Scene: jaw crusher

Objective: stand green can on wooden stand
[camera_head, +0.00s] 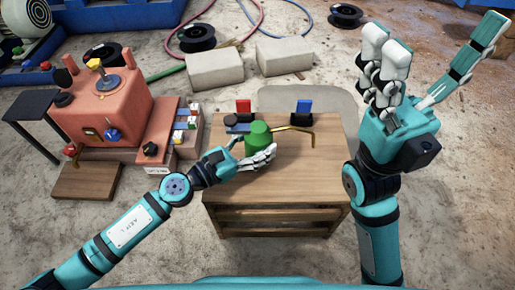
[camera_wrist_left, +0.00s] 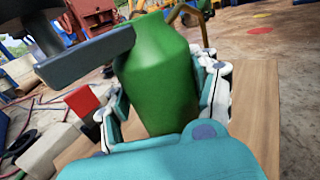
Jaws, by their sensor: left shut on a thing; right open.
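The green can (camera_head: 259,138) is between the fingers of my left gripper (camera_head: 254,148), above the middle of the wooden stand (camera_head: 281,186), a low table with shelves. The can also shows in the left wrist view (camera_wrist_left: 160,75), with teal and white fingers on both sides. It looks roughly upright, with a slight lean in the wrist view. Its base is hidden, so I cannot tell whether it touches the top. My right gripper (camera_head: 436,38) is open and empty, raised at the right with fingers spread.
A red block (camera_head: 243,106), a blue block (camera_head: 303,106) and a bent brass rod (camera_head: 297,130) are at the stand's back edge. The red machine (camera_head: 100,108) and a low wooden board (camera_head: 86,181) are at the left. Concrete blocks (camera_head: 284,56) lie behind. The stand's front top is clear.

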